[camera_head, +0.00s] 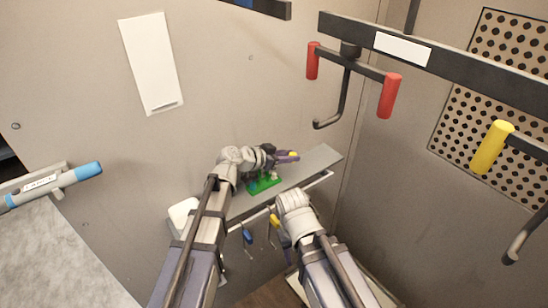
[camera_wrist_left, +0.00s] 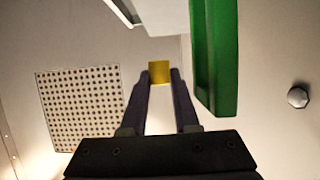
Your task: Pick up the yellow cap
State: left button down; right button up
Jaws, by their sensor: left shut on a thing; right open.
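A small yellow cap (camera_head: 293,154) is between the fingertips of my left gripper (camera_head: 288,157), at the shelf's far end. In the left wrist view the yellow cap (camera_wrist_left: 159,72) shows as a square at the tips of the two dark fingers (camera_wrist_left: 160,82), which are shut on it. A green block (camera_head: 264,183) sits on the shelf just below my left gripper. It fills the upper right of the left wrist view (camera_wrist_left: 215,55). My right gripper (camera_head: 281,230) is open, lower down by the shelf's front rail, and partly hidden by its own wrist.
The grey shelf (camera_head: 320,160) has a front rail with a blue-ended hook (camera_head: 247,235) and a yellow-ended piece (camera_head: 274,220) near my right gripper. An overhead bar (camera_head: 460,70) carries hooks with red (camera_head: 390,96) and yellow (camera_head: 491,147) ends. A white container (camera_head: 183,216) stands left.

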pick_arm(q)
jog(key=w+d, duration=0.1)
jog(key=d, duration=1.1)
jog(key=shift+w, duration=0.4)
jog(key=shift+a, duration=0.1)
dwell(0.5)
